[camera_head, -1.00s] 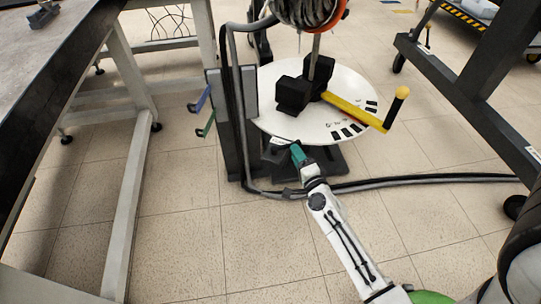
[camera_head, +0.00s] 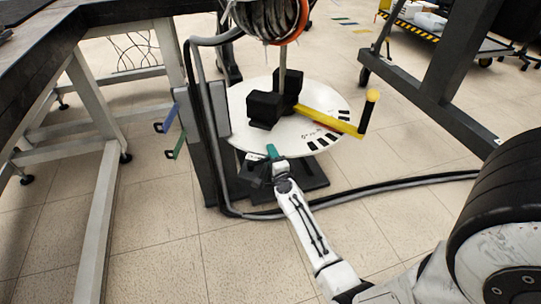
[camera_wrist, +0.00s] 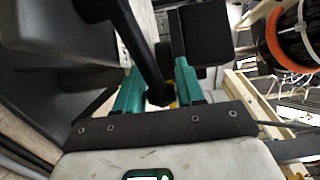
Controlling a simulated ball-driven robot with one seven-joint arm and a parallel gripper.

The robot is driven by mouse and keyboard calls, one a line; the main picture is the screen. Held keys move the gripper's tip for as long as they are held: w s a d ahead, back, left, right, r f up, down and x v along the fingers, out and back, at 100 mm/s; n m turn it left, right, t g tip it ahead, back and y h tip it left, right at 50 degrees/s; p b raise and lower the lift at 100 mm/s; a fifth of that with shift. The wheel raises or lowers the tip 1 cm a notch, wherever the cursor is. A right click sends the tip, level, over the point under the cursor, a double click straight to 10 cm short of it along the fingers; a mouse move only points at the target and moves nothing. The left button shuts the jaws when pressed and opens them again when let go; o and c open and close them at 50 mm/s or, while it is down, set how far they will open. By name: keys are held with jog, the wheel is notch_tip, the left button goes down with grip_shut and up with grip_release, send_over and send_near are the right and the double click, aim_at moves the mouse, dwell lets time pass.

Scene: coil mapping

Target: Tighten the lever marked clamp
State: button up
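My gripper (camera_head: 272,152) is low at the front edge of a white round plate (camera_head: 312,128), beside the black post. In the wrist view its two teal fingers (camera_wrist: 158,88) stand apart. A black bar (camera_wrist: 145,50) runs down into the gap between them; I cannot tell whether they touch it. No lever marking is readable, so I cannot tell which one is marked clamp. A blue lever (camera_head: 171,117) and a green lever (camera_head: 179,146) stick out left of the post.
Black blocks (camera_head: 265,109) stand on the plate under a coil with an orange rim (camera_head: 303,20). A thick dark cable (camera_head: 380,190) crosses the floor to the right. A workbench (camera_head: 95,190) stands left, a dark frame (camera_head: 440,95) right. The front floor is clear.

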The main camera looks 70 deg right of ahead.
jog(key=shift+w+d, duration=0.4)
jog(key=shift+d, duration=0.1)
jog(key=shift+c, duration=0.3)
grip_shut()
